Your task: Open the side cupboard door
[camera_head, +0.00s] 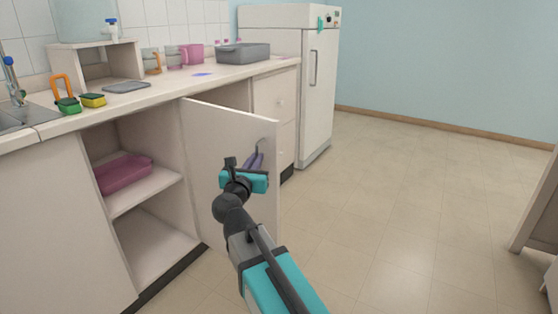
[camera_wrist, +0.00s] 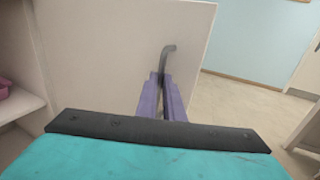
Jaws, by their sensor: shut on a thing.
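My gripper (camera_wrist: 163,85) has purple fingers that are closed together on the lower part of the handle. In the head view my gripper (camera_head: 256,160) is at the door's outer face near its free edge, partly hidden by my wrist. The hinge side is at the left of the door.
The counter (camera_head: 170,97) above bears a grey bin (camera_head: 243,54), sponges and cups. A white fridge (camera_head: 318,85) stands beyond the drawers. The floor (camera_head: 400,190) to the right is clear.

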